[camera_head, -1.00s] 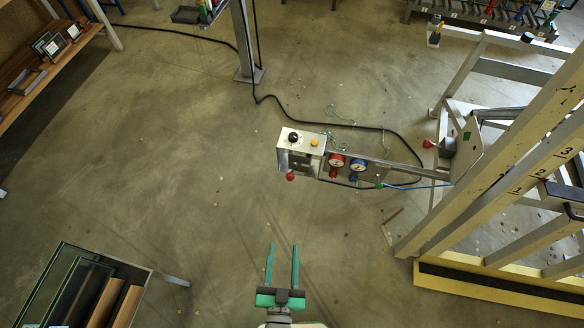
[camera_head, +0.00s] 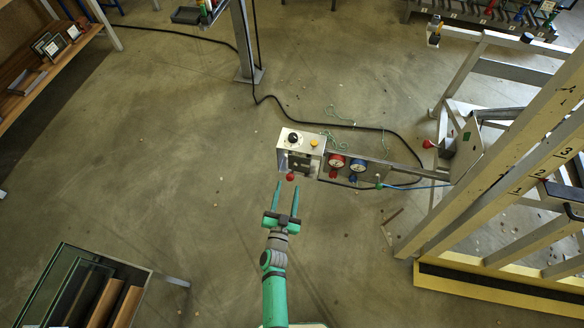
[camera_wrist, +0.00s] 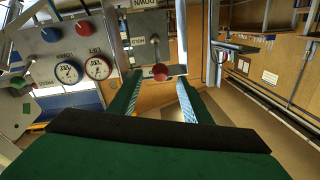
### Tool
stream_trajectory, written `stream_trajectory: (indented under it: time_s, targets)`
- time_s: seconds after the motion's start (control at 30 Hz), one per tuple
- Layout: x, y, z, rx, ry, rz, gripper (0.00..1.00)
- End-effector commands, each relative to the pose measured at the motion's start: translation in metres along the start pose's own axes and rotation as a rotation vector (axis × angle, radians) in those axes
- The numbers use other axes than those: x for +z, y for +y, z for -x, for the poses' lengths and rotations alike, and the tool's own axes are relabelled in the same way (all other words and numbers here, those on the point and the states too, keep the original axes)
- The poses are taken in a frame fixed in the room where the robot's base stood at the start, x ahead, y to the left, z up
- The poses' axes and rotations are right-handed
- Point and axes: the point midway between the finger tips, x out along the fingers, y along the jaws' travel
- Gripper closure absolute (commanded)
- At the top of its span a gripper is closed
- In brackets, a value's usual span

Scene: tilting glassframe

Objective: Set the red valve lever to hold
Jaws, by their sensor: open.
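The red ball knob of the valve lever (camera_head: 290,177) sticks out at the lower front of the control box (camera_head: 301,142). In the wrist view the red knob (camera_wrist: 160,72) sits ahead of my gripper, roughly centred between the fingertips. The lever's thin stem shows against a grey plate (camera_wrist: 143,40) with upside-down lettering, one word reading DOWN; I cannot read a hold mark. My gripper (camera_head: 288,185) is open and empty, its fingertips close to the knob, one to each side in the picture. I cannot tell whether they touch it.
A red gauge (camera_head: 337,161) and a blue gauge (camera_head: 359,166) sit just right of the box, on an arm from the large frame (camera_head: 500,170). Another red knob (camera_head: 428,144) is on that frame. A black cable (camera_head: 330,124) lies on the floor behind. Floor to the left is clear.

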Motion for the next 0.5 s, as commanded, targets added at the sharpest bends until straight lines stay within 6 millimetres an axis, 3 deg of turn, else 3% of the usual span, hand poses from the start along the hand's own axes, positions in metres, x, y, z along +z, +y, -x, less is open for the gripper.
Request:
stream_trajectory:
  time_s: [0.5]
  targets:
    - [-0.001,0.000,-0.081,0.000,0.001,0.001,0.56]
